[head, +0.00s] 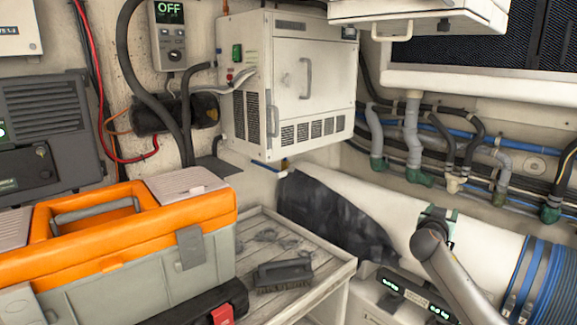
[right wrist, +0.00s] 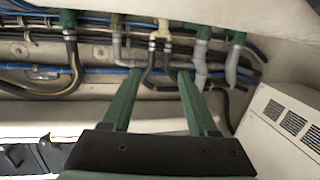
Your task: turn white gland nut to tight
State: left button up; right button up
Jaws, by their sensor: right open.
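The white gland nut (head: 454,184) is a cream fitting on the pipe run along the right wall, between green fittings. In the right wrist view the cream nut (right wrist: 163,28) shows at the top, roughly in line with the gap between my fingers. My right gripper (head: 438,213) is just below the nut in the head view, and its dark green fingers show in the right wrist view (right wrist: 160,76). The fingers are apart with nothing between them, and the nut lies beyond their tips. No contact is visible. My left gripper is not in view.
Green fittings (head: 420,178) and grey hoses flank the nut closely. A white cabinet (head: 330,75) hangs left of the pipes. An orange toolbox (head: 140,225) and a brush (head: 283,274) sit on a slatted bench (head: 335,272). Blue rope (head: 530,275) wraps a white cylinder at right.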

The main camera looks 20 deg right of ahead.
jog(key=w+a+r+n+t+y, duration=0.2)
jog(key=w+a+n+t+y, duration=0.8)
jog(key=n, duration=0.5)
jog(key=s+a+f+g+y, duration=0.1)
jog(key=s+a+f+g, duration=0.15)
jog(key=a+f, duration=0.5)
jog(key=s+a+f+g+y, duration=0.15)
jog(key=s+a+f, duration=0.3)
jog(key=f, duration=0.55)
jog(key=s+a+f+g+y, duration=0.2)
jog(key=s+a+f+g, duration=0.1)
jog(key=s+a+f, duration=1.2)
jog(key=s+a+f+m+g+y, duration=0.1)
jog(key=s+a+f, duration=0.2)
jog(key=s, duration=0.5)
jog(key=s+a+f+g+y, duration=0.1)
jog(key=s+a+f, duration=0.2)
jog(key=s+a, duration=0.3)
jog(key=s, duration=0.2)
jog(key=shift+s+m+g, duration=0.4)
